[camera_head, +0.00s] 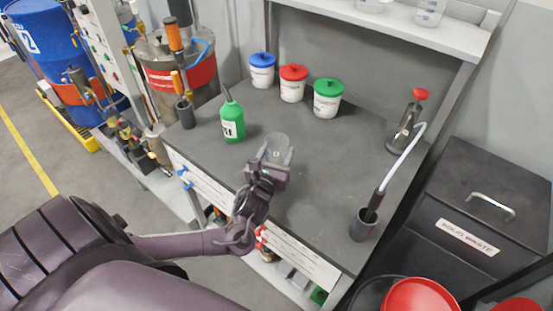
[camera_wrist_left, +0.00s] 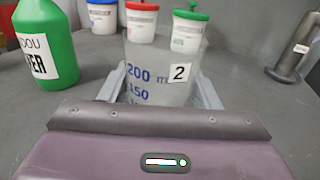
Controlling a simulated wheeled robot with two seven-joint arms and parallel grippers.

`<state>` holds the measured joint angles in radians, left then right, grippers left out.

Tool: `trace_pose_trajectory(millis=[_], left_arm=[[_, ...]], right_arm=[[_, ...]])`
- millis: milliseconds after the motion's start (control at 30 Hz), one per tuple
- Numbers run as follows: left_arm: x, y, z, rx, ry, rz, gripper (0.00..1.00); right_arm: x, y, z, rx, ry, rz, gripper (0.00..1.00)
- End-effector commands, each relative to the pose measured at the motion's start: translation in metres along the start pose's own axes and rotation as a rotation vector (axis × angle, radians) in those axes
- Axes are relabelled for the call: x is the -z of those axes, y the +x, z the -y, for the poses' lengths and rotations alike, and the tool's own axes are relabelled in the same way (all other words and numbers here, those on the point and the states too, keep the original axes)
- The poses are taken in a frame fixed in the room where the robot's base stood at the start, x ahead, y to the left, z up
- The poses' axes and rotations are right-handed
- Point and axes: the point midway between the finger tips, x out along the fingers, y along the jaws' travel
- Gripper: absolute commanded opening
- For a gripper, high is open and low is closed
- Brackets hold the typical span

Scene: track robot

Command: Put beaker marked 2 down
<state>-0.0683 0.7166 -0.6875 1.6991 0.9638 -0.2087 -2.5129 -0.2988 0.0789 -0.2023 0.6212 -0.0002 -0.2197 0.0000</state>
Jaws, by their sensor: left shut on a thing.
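The clear beaker marked 2 (camera_wrist_left: 165,78) stands upright between the fingers of my left gripper (camera_wrist_left: 165,92) in the left wrist view, with blue volume marks on its side. In the head view the beaker (camera_head: 277,147) shows just beyond the left gripper (camera_head: 268,162), over the middle of the dark bench top (camera_head: 310,190). The left gripper is shut on the beaker. Its base is hidden behind the gripper, so I cannot tell whether it touches the bench. My right gripper is not in view.
A green bottle (camera_head: 232,122) stands left of the beaker. Tubs with blue (camera_head: 262,70), red (camera_head: 293,84) and green (camera_head: 328,98) lids stand behind. The bench around the beaker is clear.

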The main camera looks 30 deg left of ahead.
Motion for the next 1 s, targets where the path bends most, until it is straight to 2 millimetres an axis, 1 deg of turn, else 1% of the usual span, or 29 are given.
trace_pose_trajectory(millis=[33,100,200,567,600,733,767,1000], left_arm=[[0.009,0.0,0.0,-0.002,-0.001,-0.002,0.33],[0.019,0.0,-0.001,-0.002,0.0,-0.001,0.33],[0.027,0.0,0.0,-0.001,0.0,-0.001,0.33],[0.03,0.0,-0.001,0.0,-0.001,-0.001,0.33],[0.03,0.0,-0.001,0.0,-0.001,0.0,0.59],[0.03,0.0,-0.001,0.0,-0.001,-0.001,0.76],[0.03,0.0,-0.001,0.0,0.0,-0.001,0.78],[0.03,0.0,-0.001,0.0,0.0,-0.001,0.78]], right_arm=[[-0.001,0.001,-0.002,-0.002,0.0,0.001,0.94],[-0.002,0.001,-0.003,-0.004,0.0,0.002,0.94],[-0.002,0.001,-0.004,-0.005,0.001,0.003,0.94],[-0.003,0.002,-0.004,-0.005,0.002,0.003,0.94],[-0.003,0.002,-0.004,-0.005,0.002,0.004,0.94],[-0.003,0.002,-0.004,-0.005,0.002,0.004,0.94],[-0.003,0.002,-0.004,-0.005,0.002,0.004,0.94],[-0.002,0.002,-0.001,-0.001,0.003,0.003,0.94]])
